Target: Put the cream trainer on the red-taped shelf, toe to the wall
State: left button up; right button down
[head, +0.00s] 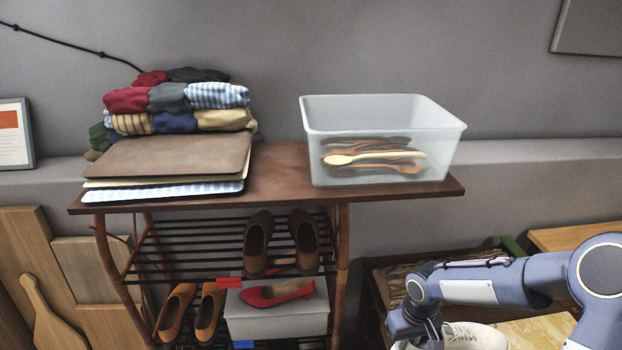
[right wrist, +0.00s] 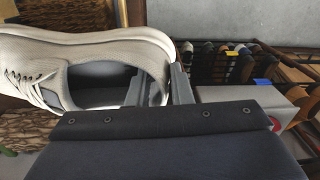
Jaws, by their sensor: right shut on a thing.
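The cream trainer (head: 474,337) is at the lower right of the head view, partly cut off by the bottom edge. My right gripper (head: 430,340) is shut on it. In the right wrist view the trainer (right wrist: 100,45) lies with its toe end to the left, and my right gripper's fingers (right wrist: 158,90) pinch the heel wall, one inside the opening and one outside. The red tape (head: 230,282) is on the front edge of the upper wire shelf (head: 180,250). A brown pair of shoes (head: 258,245) stands on that shelf's right part. My left gripper is not in view.
The upper shelf's left part is clear. Below are tan shoes (head: 175,310), a grey box (head: 275,318) with a red shoe (head: 277,293), and blue tape (head: 243,345). The wooden top (head: 275,180) overhangs, carrying folded clothes (head: 180,105) and a clear bin (head: 383,140).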

jog(key=shift+w+a+r+m, duration=0.1)
jog(key=shift+w+a+m, duration=0.05)
jog(key=shift+a+m, duration=0.85)
